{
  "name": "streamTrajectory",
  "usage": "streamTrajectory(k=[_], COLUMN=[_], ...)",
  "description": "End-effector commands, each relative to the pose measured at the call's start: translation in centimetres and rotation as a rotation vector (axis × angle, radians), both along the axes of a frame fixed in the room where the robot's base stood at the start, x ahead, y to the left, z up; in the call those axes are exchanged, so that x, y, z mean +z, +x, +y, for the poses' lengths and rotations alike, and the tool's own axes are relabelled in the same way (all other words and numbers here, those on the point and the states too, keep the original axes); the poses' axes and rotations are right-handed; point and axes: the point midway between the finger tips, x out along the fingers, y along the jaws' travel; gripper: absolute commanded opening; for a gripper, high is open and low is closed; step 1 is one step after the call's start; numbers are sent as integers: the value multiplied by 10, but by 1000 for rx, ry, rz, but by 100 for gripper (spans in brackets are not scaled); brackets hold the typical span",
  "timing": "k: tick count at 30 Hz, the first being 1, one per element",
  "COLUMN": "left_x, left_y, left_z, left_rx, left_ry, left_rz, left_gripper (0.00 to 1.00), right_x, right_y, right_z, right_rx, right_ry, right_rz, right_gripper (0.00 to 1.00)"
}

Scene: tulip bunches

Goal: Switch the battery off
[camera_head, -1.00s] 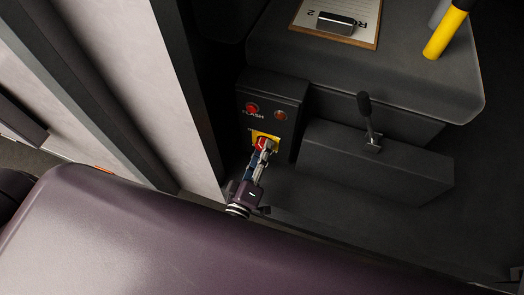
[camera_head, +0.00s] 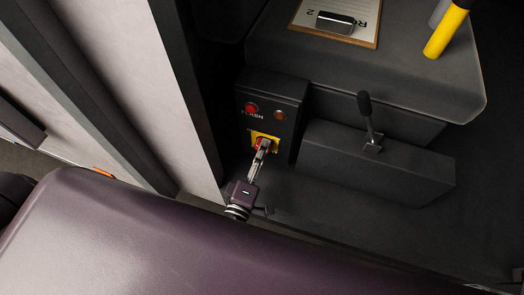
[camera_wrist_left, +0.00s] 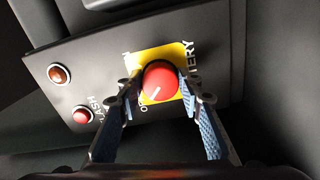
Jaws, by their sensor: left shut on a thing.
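The battery switch is a round red knob (camera_wrist_left: 160,82) on a yellow plate (camera_wrist_left: 174,54), with "BATTERY" lettering partly hidden by a finger. Its white mark points to the lower left in the left wrist view, toward small lettering that is partly covered. In the head view the yellow plate (camera_head: 274,143) sits low on the front of a dark control box (camera_head: 285,92). My left gripper (camera_head: 262,146) is shut on the red knob, one finger on each side of it; it also shows in the left wrist view (camera_wrist_left: 163,88). My right gripper is not in view.
A red button (camera_head: 251,108) marked "FLASH" and an orange-red light (camera_head: 280,115) are above the switch. A lever (camera_head: 369,120) stands on a dark block to the right. A clipboard (camera_head: 361,31) and a yellow post (camera_head: 441,38) are behind. A pale wall panel is at left.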

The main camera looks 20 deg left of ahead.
Motion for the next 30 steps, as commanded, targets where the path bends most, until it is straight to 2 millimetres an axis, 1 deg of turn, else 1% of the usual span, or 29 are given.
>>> streamTrajectory(k=[4, 5, 9, 17, 20, 23, 30], left_x=[-1, -1, -1, 0, -1, -2, -2], left_y=[0, 0, 0, -1, -6, -21, -72], left_z=[0, 0, 0, 0, 0, 0, 2], left_rx=[0, 0, 0, 0, 0, -1, 0], left_ry=[-4, -3, -2, -1, -1, -1, -1], left_rz=[2, 2, 2, 1, 1, 4, 5], left_gripper=[10, 37, 51, 51, 51, 51, 51], right_x=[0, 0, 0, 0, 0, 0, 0], right_y=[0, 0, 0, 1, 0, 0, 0], right_z=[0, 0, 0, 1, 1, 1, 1], right_rx=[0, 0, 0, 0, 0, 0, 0], right_ry=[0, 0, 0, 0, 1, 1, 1], right_rz=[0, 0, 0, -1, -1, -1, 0], right_gripper=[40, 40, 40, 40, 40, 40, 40])
